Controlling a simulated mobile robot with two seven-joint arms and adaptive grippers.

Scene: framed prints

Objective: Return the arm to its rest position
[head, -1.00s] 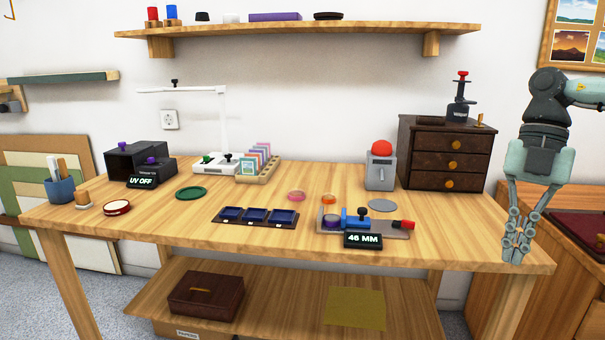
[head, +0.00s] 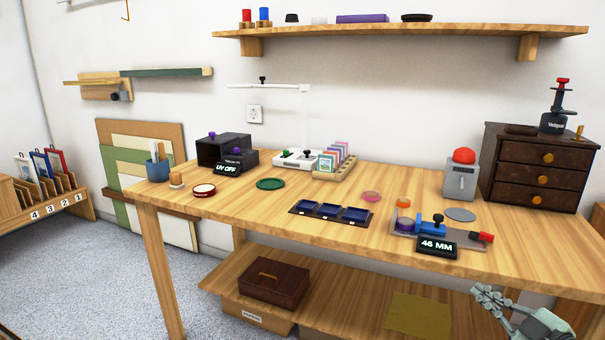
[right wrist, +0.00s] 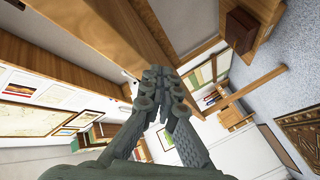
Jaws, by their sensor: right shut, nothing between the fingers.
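My right gripper (head: 487,301) is low at the bottom right of the head view, in front of the workbench (head: 330,237) and below its top. In the right wrist view the same gripper (right wrist: 158,75) has its fingertips together, with nothing between them. It is clear of the bench's things. Most of the right arm is out of the head view. My left gripper is in neither view.
The bench top holds a clamp fixture with a 46 MM display (head: 437,246), a dark tray (head: 331,212), a red-topped device (head: 461,176) and a drawer cabinet (head: 535,168). A brown box (head: 273,283) stands on the lower shelf. Open floor (head: 80,280) lies at the left.

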